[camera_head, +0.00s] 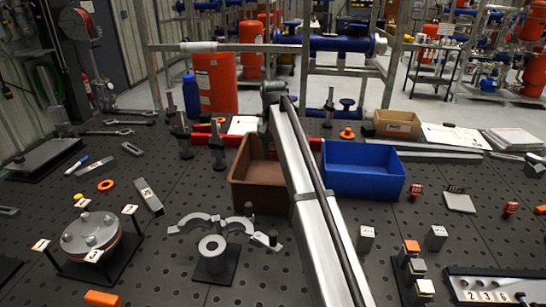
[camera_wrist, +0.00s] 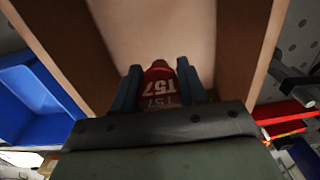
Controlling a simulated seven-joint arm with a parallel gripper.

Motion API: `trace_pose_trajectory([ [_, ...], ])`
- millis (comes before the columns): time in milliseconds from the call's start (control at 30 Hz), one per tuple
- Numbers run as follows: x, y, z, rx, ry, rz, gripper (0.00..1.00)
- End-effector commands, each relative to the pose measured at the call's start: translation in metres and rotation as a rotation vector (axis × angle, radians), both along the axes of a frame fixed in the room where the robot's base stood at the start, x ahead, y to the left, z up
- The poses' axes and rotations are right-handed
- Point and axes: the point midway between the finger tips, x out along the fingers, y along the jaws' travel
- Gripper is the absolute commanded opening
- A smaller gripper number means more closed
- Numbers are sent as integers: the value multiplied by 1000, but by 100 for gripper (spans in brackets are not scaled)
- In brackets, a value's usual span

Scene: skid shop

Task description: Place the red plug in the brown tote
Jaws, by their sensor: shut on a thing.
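The brown tote (camera_head: 256,197) stands in the middle of the dark perforated table in the head view, partly hidden by my arm. The red plug (camera_wrist: 160,76), with white marking "T57", is between the fingers of my gripper (camera_wrist: 158,68) in the wrist view. My gripper is shut on it. The plug is over the open inside of the tote, whose walls (camera_wrist: 258,50) show on both sides in the wrist view. Its height above the tote floor is hard to tell. The gripper and the plug are hidden in the head view.
A blue tote (camera_head: 365,183) stands right beside the brown one and also shows in the wrist view (camera_wrist: 38,98). Small red pieces (camera_head: 416,190) lie to its right. A clamp-like fixture (camera_head: 212,247) stands in front. A cardboard box (camera_head: 397,124) sits behind.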

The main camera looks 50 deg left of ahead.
Motion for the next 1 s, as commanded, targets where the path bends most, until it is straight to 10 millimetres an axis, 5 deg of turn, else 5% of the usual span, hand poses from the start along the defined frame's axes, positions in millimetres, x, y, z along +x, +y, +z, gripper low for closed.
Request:
trace_pose_trajectory([
  [433, 0, -1, -58, -1, 1, 1, 12],
  [1000, 0, 0, -105, 1, -1, 1, 12],
])
